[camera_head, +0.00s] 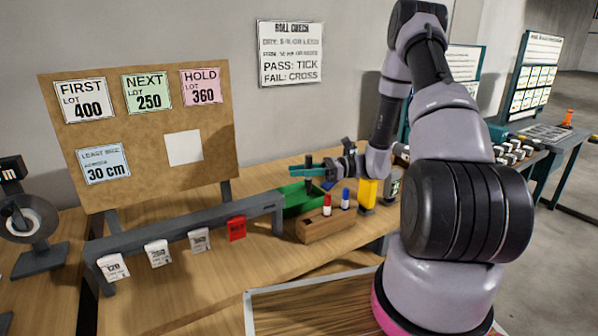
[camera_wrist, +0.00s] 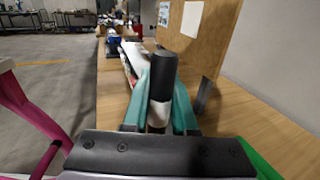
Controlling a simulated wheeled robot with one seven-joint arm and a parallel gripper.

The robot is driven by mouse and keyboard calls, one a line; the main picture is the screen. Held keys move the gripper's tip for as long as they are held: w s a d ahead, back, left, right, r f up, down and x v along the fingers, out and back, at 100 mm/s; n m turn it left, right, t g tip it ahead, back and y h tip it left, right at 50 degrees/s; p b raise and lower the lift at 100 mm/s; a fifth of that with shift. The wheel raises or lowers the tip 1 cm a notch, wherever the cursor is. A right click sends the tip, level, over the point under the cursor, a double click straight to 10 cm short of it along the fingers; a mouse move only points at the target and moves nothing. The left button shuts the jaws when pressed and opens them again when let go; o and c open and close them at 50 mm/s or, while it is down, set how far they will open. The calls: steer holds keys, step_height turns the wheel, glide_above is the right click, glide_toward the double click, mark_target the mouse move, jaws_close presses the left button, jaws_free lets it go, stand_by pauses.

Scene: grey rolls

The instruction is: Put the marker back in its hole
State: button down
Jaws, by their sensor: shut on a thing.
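My gripper (camera_head: 312,172) is above the bench, over the green tray and behind the wooden block. Its teal fingers are shut on a marker with a black cap (camera_wrist: 164,76) and a white body, seen in the wrist view (camera_wrist: 158,114). The marker stands roughly upright between the fingers; its lower end is hidden. The wooden block (camera_head: 325,228) sits on the bench in front of the gripper. A red-capped marker (camera_head: 327,205) and a blue-capped marker (camera_head: 345,199) stand upright in it.
The green tray (camera_head: 303,198) lies behind the block. A yellow object (camera_head: 367,193) stands right of the block. A grey rail with tags (camera_head: 190,222) and a brown notice board (camera_head: 140,125) stand to the left. A framed wooden panel (camera_head: 320,305) is in front.

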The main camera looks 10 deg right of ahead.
steer(key=shift+f, duration=0.1)
step_height(320, 180, down, 8)
steer(key=t, duration=0.1)
steer(key=shift+m, duration=0.4)
steer(key=shift+w+f, duration=0.1)
steer(key=shift+f, duration=0.25)
stand_by(4.1)
stand_by(2.6)
